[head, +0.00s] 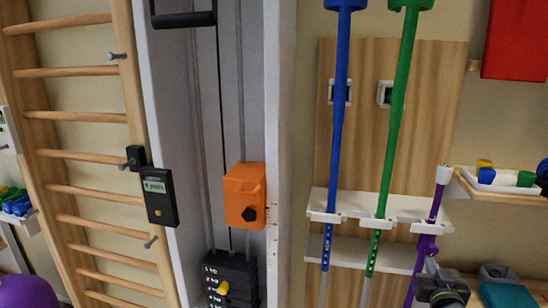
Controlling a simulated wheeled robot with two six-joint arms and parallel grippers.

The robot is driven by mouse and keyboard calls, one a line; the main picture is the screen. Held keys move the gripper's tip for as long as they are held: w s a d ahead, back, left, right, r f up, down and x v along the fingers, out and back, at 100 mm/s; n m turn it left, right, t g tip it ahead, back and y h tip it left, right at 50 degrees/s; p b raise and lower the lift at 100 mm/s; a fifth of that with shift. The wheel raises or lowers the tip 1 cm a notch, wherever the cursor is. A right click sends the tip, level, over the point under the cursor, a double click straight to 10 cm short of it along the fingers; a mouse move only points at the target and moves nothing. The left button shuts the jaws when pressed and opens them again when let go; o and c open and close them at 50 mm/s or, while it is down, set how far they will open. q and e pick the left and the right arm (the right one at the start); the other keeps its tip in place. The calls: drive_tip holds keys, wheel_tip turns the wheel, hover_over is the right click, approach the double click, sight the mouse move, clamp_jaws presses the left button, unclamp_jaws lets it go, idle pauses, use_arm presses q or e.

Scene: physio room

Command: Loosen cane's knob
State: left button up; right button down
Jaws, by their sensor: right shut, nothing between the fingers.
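A purple cane (436,208) with a pale top stands in the white rack at the right, leaning a little. Its purple knob (427,245) sits on the shaft just below the rack's upper shelf. My right gripper (430,266), dark grey, is at the lower right, just below the knob. Its fingers are shut and hold nothing. It looks close to the shaft and covers part of the view there; I cannot tell whether it touches the cane. My left gripper is not in view.
A blue cane (337,130) and a green cane (398,120) stand left of the purple one in the white rack (358,205). A wooden shelf with a tray (510,188) of coloured pieces is at the right. A teal object (507,294) lies below it.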

drive_tip(key=shift+r, duration=0.2)
drive_tip(key=v, duration=0.6)
drive_tip(key=shift+s+d+f, duration=0.2)
drive_tip(key=shift+f, duration=0.15)
drive_tip(key=shift+a+f+p, duration=0.1)
drive_tip(key=shift+p, duration=0.2)
